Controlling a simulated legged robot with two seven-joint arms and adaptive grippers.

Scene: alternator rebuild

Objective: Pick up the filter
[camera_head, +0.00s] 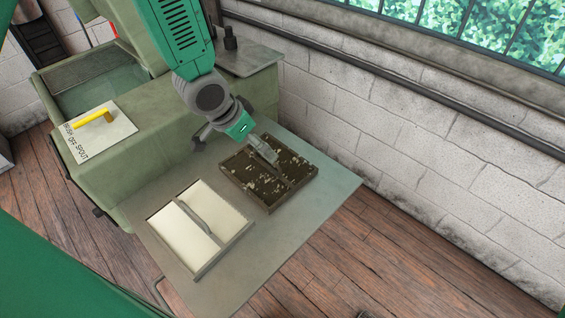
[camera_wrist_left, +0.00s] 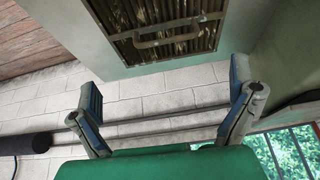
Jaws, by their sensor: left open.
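Two framed filters with bar handles lie on the grey metal table. The dark, dirty filter (camera_head: 287,194) with pale flecks is at the back right. The clean, cream filter (camera_head: 179,233) is at the front left. My left gripper (camera_head: 265,151) reaches in from above, over the far edge of the dark filter. In the left wrist view the dark filter (camera_wrist_left: 122,46) and its handle (camera_wrist_left: 165,39) are at the top, beyond the fingers. The left gripper (camera_wrist_left: 166,85) is open there, its two fingers wide apart with nothing between them. My right gripper is not in view.
The grey table (camera_head: 262,243) has bare room at its front and right. A white brick wall (camera_head: 400,160) closes the right side.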

